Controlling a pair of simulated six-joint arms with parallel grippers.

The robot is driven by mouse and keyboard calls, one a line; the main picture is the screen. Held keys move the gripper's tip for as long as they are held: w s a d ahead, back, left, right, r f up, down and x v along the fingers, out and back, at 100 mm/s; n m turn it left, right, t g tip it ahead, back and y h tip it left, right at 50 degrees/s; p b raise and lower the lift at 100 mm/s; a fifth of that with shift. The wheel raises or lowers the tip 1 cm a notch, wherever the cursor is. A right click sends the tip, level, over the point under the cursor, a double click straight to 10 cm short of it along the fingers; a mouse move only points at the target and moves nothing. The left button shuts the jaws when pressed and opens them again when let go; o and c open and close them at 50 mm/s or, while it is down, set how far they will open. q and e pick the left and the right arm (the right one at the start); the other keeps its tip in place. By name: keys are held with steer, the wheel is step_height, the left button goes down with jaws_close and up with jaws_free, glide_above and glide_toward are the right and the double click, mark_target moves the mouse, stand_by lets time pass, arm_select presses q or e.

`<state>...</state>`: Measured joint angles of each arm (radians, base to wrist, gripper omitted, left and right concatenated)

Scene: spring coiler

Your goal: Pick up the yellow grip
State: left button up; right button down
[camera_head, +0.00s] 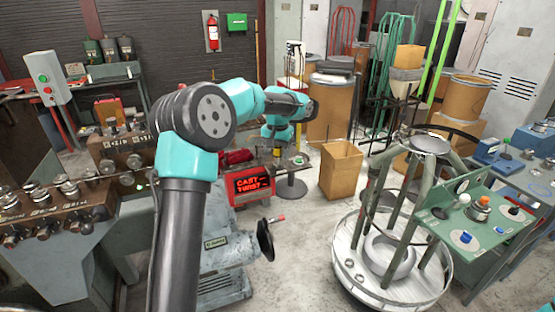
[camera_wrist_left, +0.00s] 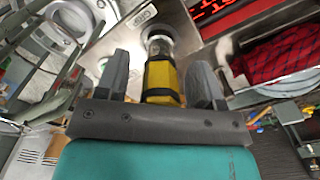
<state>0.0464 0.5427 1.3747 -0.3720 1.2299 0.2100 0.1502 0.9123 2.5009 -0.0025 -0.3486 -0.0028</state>
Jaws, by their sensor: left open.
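The yellow grip (camera_wrist_left: 162,80) shows in the left wrist view, with black bands and a metal collar at its far end. It lies between the two grey fingers of my left gripper (camera_wrist_left: 160,72). The fingers are open, with a visible gap on each side of the grip. In the head view my left gripper (camera_head: 277,146) is small, at the end of the teal and black arm above the workbench area; I cannot make out the yellow grip there. My right gripper is not in view.
A red lettered display (camera_head: 253,185) and a red cloth (camera_head: 236,157) lie close by; the checked cloth (camera_wrist_left: 285,65) is right of the fingers in the wrist view. A cardboard box (camera_head: 340,170) stands to the right. A round white-based stand (camera_head: 435,275) is at front right.

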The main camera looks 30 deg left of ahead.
arm_select(q)
steer(key=shift+c, duration=0.2)
jaws_close()
stand_by(0.4)
steer(key=shift+r, duration=0.1)
steer(key=shift+r, duration=1.8)
steer(key=s+d+r, duration=0.1)
steer(key=s+d, duration=0.7)
steer(key=s, duration=0.5)
steer(key=shift+s+d, duration=0.2)
steer(key=shift+s, duration=0.15)
steer(key=shift+r, duration=0.1)
